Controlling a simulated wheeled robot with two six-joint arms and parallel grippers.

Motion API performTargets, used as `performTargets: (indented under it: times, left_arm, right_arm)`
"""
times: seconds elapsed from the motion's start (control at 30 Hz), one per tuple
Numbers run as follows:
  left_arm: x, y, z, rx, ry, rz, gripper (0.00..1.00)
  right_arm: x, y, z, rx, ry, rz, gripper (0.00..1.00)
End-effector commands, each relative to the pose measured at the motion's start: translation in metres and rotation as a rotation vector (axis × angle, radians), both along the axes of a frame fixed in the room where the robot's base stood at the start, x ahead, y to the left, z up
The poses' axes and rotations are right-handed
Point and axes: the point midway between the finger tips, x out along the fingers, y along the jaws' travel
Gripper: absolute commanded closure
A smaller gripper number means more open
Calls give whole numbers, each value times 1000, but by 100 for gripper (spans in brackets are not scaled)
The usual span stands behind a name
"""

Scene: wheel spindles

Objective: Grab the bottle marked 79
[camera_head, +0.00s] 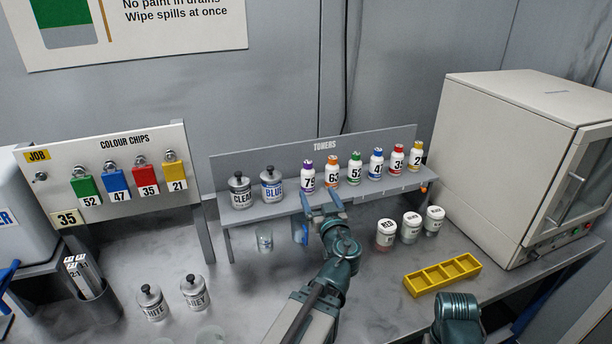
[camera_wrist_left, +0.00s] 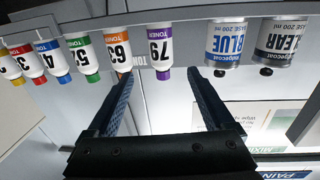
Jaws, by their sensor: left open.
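The bottle marked 79 (camera_head: 307,180) is white with a purple cap and purple label. It stands upright on the toner shelf, between the BLUE tin and the orange bottle marked 63. My left gripper (camera_head: 321,200) is open and empty in front of the shelf, close to this bottle. In the left wrist view, which is upside down, the bottle marked 79 (camera_wrist_left: 160,52) shows between the two spread fingers of the gripper (camera_wrist_left: 160,82), beyond their tips. The fingers do not touch it. Only a teal joint of my right arm shows at the lower right; its jaws are out of view.
The orange bottle 63 (camera_head: 332,172) and BLUE tin (camera_head: 271,185) flank the bottle closely. Several more toner bottles stand to the right on the shelf (camera_head: 345,194). Below are white-lidded jars (camera_head: 411,228), a yellow tray (camera_head: 441,275) and an oven-like box (camera_head: 520,170).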

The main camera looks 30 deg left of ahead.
Motion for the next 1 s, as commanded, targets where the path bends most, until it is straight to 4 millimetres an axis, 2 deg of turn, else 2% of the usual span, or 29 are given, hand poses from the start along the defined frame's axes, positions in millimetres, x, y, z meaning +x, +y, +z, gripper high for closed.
performTargets:
  times: [0.17,0.5,0.63,1.0]
  left_arm:
    - [10,8,0,-1,-1,3,14]
    - [54,50,-1,-1,1,3,14]
    - [61,58,-1,-1,1,3,14]
    - [69,65,-2,-1,1,2,14]
  right_arm:
    - [0,0,0,0,0,0,50]
    - [0,0,0,0,0,0,50]
    - [0,0,0,0,0,0,50]
    - [0,0,-2,0,0,0,50]
